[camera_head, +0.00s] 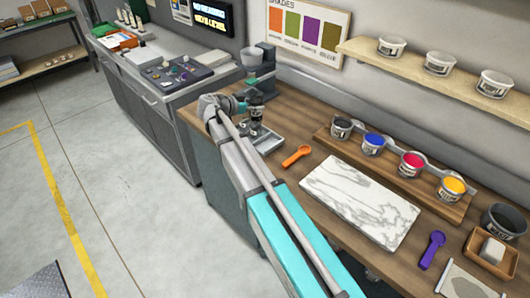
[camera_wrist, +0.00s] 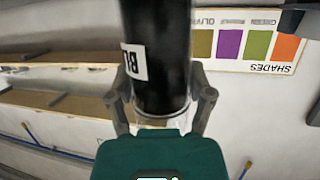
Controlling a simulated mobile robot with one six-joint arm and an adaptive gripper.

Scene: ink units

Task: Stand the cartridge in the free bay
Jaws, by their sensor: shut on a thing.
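The cartridge (camera_wrist: 165,60) is a black cylinder with a white label reading "BL" in the wrist view. My gripper (camera_wrist: 162,105) is shut on it, one finger on each side. In the head view my gripper (camera_head: 251,103) is small, at the far left end of the wooden bench, with a dark shape at it that looks like the cartridge. It is just in front of a grey machine (camera_head: 265,62) with a pale bowl, above a grey metal tray (camera_head: 267,142). I cannot make out the free bay; my arm and gripper cover part of that area.
A wooden rack (camera_head: 345,148) holds pots of black, blue, magenta and yellow ink. A marble slab (camera_head: 360,200), an orange scoop (camera_head: 297,156) and a purple scoop (camera_head: 431,250) lie on the bench. A shelf (camera_head: 400,65) with white tubs overhangs the back.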

